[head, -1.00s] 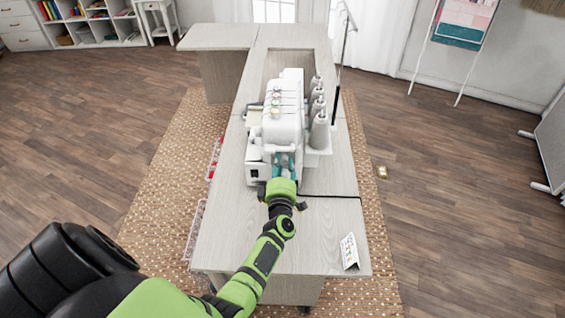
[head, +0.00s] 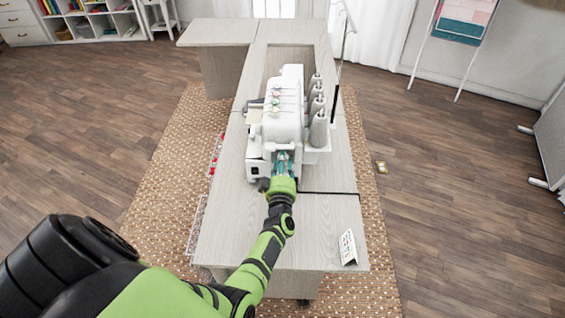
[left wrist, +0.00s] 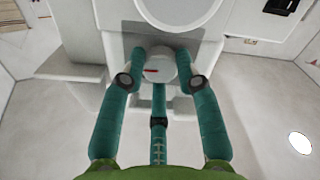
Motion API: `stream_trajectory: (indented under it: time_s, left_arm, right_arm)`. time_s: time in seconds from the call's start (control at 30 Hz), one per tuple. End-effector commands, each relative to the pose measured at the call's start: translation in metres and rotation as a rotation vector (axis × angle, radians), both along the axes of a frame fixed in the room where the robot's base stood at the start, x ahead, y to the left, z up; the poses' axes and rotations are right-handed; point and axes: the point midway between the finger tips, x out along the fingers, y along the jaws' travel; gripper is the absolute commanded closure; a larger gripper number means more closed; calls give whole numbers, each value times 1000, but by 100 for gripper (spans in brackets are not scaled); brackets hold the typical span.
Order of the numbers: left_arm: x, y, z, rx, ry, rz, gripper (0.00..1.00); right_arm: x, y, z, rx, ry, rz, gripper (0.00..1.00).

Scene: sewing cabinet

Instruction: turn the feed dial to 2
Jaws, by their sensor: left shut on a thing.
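The sewing machine (head: 284,120) is white and stands on the grey cabinet top. In the left wrist view the feed dial (left wrist: 160,68) is a small pale round knob with a red mark at its left side, on the machine's white side (left wrist: 112,45). My left gripper (head: 283,160) reaches the machine's near side in the head view. In the wrist view the teal fingers of my left gripper (left wrist: 160,70) are shut on the dial, one on each side. Any numbers around the dial cannot be read. My right gripper is not in view.
Thread cones (head: 318,125) stand at the machine's right side. A small folded card (head: 348,247) stands on the cabinet top (head: 320,225) near its right front corner. The near part of the top is otherwise clear. Red items hang at the cabinet's left edge.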

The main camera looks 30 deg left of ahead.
Motion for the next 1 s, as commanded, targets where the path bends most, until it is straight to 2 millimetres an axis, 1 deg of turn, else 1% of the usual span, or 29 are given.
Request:
stream_trajectory:
  time_s: [0.43,0.47,0.5,1.0]
  left_arm:
    - [0,0,0,12,7,-1,100]
    - [0,0,0,12,7,-1,59]
    - [0,0,0,12,7,-1,44]
    - [0,0,0,-3,-3,1,44]
  right_arm:
    - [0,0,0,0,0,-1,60]
    - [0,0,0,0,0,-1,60]
    - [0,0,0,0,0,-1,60]
    - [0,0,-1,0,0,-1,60]
